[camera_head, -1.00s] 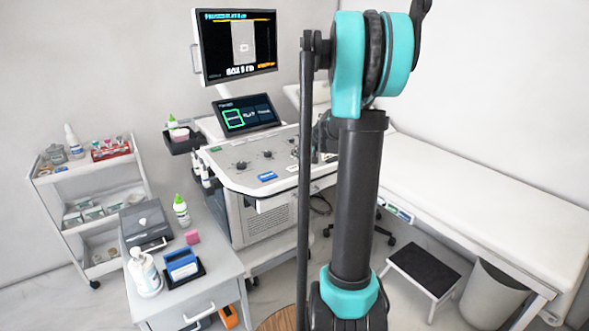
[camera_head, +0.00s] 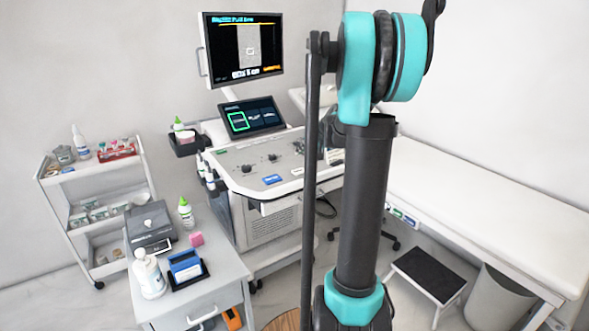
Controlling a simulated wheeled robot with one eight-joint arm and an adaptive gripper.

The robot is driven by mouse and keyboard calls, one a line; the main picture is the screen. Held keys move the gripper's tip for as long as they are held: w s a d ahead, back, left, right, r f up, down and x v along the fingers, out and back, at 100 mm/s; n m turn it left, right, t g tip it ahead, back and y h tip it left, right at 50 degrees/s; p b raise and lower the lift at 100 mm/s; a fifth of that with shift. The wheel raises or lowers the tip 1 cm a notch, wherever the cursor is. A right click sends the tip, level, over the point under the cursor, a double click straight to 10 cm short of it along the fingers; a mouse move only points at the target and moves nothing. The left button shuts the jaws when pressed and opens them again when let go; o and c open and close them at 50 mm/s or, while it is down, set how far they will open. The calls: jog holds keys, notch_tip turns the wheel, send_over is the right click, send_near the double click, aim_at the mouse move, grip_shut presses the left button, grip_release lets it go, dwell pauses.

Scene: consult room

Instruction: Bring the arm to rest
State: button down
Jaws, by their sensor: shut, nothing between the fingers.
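My own arm, dark with turquoise joints, stands upright in the right middle of the head view. Its upper joint reaches the top edge of the picture. The end of the arm and my gripper are not in the picture.
An ultrasound machine (camera_head: 270,172) with a monitor (camera_head: 242,50) stands behind, left of my arm. A grey cabinet (camera_head: 222,270) holds a bottle and a blue box. A white trolley (camera_head: 90,164) is at left. An exam bed (camera_head: 490,190), step stool (camera_head: 427,272) and bin (camera_head: 500,300) are at right.

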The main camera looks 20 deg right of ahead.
jog(key=s+a+f+n+g+h, duration=0.1)
jog(key=s+a+f, duration=0.2)
jog(key=s, duration=0.9)
jog(key=s+a+f+n+g+h, duration=0.1)
jog(key=s+a+f, duration=0.2)
jog(key=s+f, duration=0.4)
jog(key=s+a+f+n+g+h, duration=0.1)
jog(key=s+f, duration=0.4)
jog(key=s, duration=1.2)
jog(key=shift+a+n+g+h, duration=0.4)
jog(key=shift+a+n+g, duration=0.2)
jog(key=shift+a, duration=0.5)
jog(key=shift+r, duration=0.1)
dwell(0.8)
